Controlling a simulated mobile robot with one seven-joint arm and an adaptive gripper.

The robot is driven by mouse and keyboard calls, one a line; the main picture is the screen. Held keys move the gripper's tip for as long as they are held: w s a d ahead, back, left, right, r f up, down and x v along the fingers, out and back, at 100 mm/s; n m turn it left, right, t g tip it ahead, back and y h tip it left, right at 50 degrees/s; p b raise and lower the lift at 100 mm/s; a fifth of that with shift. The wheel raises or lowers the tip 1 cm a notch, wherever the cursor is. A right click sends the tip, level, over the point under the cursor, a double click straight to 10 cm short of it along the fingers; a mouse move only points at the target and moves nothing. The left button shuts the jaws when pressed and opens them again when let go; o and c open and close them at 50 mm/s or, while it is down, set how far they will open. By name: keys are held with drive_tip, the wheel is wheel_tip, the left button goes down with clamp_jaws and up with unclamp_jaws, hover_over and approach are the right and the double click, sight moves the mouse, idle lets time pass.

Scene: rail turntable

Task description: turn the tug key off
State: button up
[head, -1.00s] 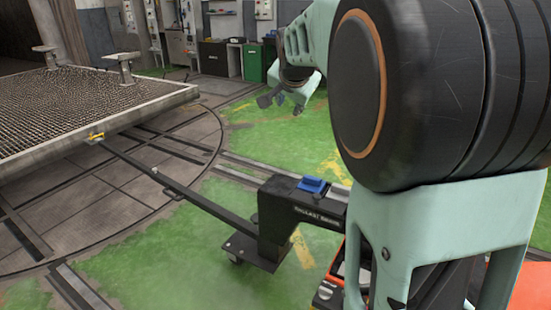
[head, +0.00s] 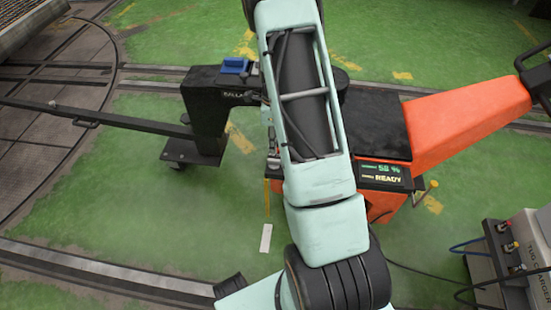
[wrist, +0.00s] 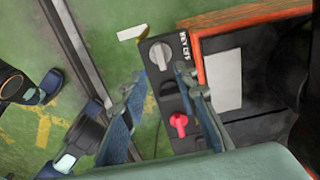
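The orange tug (head: 460,122) stands right of centre in the head view, its display (head: 385,176) reading 58 % and READY. In the wrist view its dark switch panel (wrist: 172,88) carries a grey round key switch (wrist: 160,55) beside white lettering that seems to read KEY OFF. A red knob (wrist: 179,122) sits lower on the panel. My gripper (wrist: 162,73) is open, with one blue finger on each side, tips just below the key switch in the picture. I cannot tell whether they touch it. My arm hides the gripper and most of the panel in the head view.
A white tag (head: 266,238) hangs by a yellow strap below the panel; it also shows in the wrist view (wrist: 131,33). The black tow arm (head: 205,110) reaches left towards the turntable. A grey charger box (head: 520,262) with cables stands lower right. Green floor lies open in front.

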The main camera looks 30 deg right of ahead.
sight(274, 160)
wheel_tip(274, 160, down, 9)
drive_tip(key=b, duration=0.2)
drive_tip(key=shift+f+b, duration=0.15)
drive_tip(key=shift+b, duration=0.15)
drive_tip(key=shift+c, duration=0.3)
clamp_jaws()
